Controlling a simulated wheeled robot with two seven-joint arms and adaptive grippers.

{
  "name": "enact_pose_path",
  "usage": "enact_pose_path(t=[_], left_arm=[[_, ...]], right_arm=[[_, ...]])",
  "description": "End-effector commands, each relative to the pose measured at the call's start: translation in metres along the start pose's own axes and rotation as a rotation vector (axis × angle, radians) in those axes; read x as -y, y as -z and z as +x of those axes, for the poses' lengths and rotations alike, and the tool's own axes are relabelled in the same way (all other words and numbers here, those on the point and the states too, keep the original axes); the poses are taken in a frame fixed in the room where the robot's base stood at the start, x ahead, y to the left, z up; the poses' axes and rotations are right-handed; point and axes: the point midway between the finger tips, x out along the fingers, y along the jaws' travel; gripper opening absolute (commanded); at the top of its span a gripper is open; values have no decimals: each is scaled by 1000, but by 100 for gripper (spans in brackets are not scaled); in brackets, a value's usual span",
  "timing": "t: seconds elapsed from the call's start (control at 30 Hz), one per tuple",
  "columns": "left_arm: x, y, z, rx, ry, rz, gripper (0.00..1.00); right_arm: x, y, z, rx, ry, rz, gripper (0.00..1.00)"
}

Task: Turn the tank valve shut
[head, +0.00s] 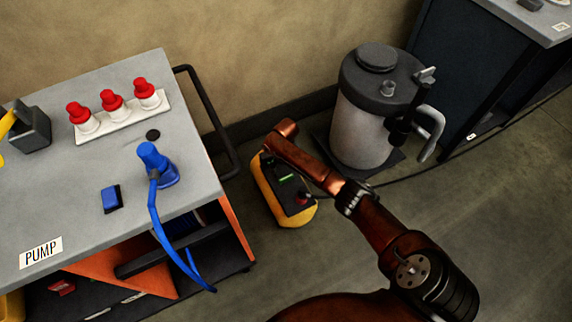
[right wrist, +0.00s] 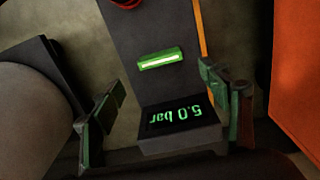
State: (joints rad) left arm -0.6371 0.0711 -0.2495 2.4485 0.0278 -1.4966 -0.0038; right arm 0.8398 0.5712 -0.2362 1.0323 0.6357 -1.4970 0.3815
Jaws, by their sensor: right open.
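The tank (head: 362,125) stands on the floor by the wall, pale grey with a dark lid. Dark pipework (head: 402,125) and a grey lever (head: 425,76) sit at its right side; I cannot tell for certain which part is the valve or how far it is turned. My right gripper (head: 270,160) is left of the tank, mostly hidden by its arm, over a yellow and black unit (head: 266,190). In the right wrist view its fingers (right wrist: 163,108) are apart and empty, with a display reading 5.0 bar (right wrist: 185,112) between them, upside down. My left gripper is out of view.
A dark bench (head: 500,60) stands behind the tank at right. A cable crosses the floor. Floor at the lower right is clear.

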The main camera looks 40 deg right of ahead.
Motion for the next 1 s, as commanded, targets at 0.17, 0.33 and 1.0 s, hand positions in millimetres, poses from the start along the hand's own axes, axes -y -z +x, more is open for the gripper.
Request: enact_pose_path(t=[0.17,0.33,1.0], left_arm=[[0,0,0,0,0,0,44],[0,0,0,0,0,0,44],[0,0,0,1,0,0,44]], right_arm=[[0,0,-24,0,1,-1,70],[0,0,-32,1,0,0,70],[0,-1,-32,2,0,0,70]])
